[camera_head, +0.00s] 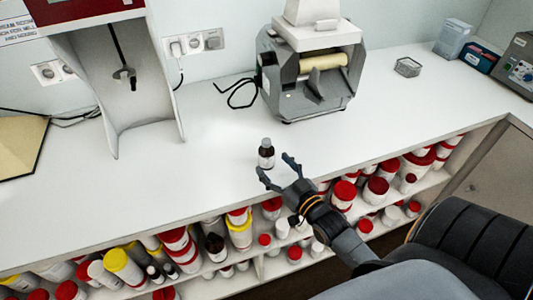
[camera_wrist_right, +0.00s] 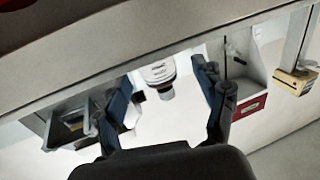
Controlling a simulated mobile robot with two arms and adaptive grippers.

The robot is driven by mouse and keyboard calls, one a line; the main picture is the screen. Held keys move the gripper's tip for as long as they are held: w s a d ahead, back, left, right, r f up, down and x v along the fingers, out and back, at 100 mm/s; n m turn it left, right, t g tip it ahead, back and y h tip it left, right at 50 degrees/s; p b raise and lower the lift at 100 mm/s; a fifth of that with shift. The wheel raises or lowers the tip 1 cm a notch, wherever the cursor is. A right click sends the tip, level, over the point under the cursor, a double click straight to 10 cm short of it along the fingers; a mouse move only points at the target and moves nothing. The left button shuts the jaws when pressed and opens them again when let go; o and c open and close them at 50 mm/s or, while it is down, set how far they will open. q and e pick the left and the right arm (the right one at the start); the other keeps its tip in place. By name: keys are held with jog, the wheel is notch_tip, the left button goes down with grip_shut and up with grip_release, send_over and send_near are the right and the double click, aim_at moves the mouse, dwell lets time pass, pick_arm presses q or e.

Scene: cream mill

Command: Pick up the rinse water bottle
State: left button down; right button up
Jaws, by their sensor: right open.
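A small dark bottle with a white label and a grey cap (camera_head: 266,154) stands upright on the white counter near its front edge. I cannot read its label, so I cannot tell if it is the rinse water bottle. My right gripper (camera_head: 278,170) is open just in front of this bottle, with its fingers pointing toward it. In the right wrist view the bottle (camera_wrist_right: 160,80) appears upside down between the two spread fingers (camera_wrist_right: 165,95), with no visible contact. My left gripper is not in view.
A grey mill with a cream roller (camera_head: 300,75) stands behind the bottle. A tall white housing (camera_head: 120,85) stands at left. Shelves below the counter hold several red- and yellow-lidded tubs (camera_head: 125,265). The counter around the bottle is clear.

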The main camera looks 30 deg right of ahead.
aim_at(271, 160)
jog(key=shift+w+d+r, duration=0.1)
jog(key=shift+w+r, duration=0.1)
jog(key=shift+w, duration=0.25)
jog(key=w, duration=0.1)
jog(key=w+p, duration=0.1)
jog(key=w, duration=0.1)
jog(key=shift+w+d, duration=0.2)
jog(key=shift+w, duration=0.1)
jog(key=shift+w+f+p, duration=0.2)
jog(key=shift+w+p, duration=0.1)
jog(key=shift+w, duration=0.1)
jog(key=shift+s, duration=0.1)
jog(key=c, duration=1.3)
